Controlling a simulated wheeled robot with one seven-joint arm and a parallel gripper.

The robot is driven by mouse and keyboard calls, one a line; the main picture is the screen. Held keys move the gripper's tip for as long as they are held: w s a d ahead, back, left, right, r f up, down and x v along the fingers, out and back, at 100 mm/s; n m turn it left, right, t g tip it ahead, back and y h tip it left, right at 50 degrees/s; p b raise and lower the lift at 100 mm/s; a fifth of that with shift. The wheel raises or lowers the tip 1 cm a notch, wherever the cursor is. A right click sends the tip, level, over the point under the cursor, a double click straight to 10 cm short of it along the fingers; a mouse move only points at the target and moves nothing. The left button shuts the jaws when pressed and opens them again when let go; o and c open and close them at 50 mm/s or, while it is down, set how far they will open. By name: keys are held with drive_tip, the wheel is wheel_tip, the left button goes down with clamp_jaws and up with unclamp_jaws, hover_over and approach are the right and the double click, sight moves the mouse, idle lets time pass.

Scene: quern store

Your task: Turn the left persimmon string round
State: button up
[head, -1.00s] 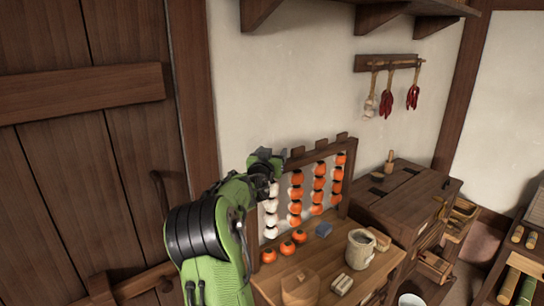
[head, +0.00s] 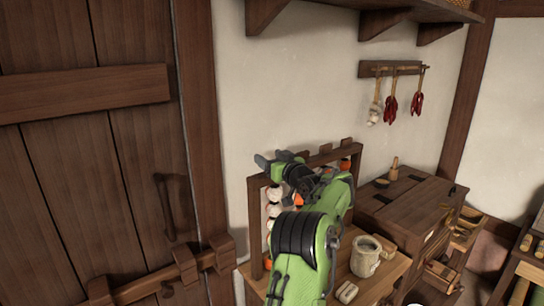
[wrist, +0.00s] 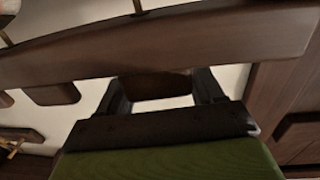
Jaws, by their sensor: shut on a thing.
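The drying rack (head: 255,215) is a dark wooden frame standing on the bench, with wooden tabs along its top bar (wrist: 160,45). The left persimmon string (head: 273,194) shows pale, whitish fruit and hangs partly hidden behind my arm. My gripper (head: 276,158) is at the rack's top left. In the wrist view, my gripper (wrist: 160,92) has its two fingers on either side of the leftmost wooden tab (wrist: 156,84) and is shut on it. The other strings show only bits of orange fruit (head: 346,164) past my arm.
A pale jar (head: 366,257) and small blocks (head: 347,292) stand on the bench. A wooden chest (head: 410,200) is to the right. Garlic and chillies (head: 390,104) hang from a wall rail. A shelf (head: 350,12) is overhead; a plank door (head: 90,170) is at left.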

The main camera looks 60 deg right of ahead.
drive_tip(key=shift+n+t+y+p, duration=0.3)
drive_tip(key=shift+n+y+p, duration=0.1)
drive_tip(key=shift+y+p, duration=0.15)
drive_tip(key=shift+a+y, duration=0.1)
drive_tip(key=shift+y, duration=0.25)
drive_tip(key=o, duration=1)
drive_tip(key=shift+c, duration=0.2)
drive_tip(key=b+v, duration=0.5)
drive_tip(key=v, duration=1)
drive_tip(key=shift+s+a+f, duration=0.2)
drive_tip(key=shift+s+f, duration=0.05)
drive_tip(key=shift+s, duration=0.05)
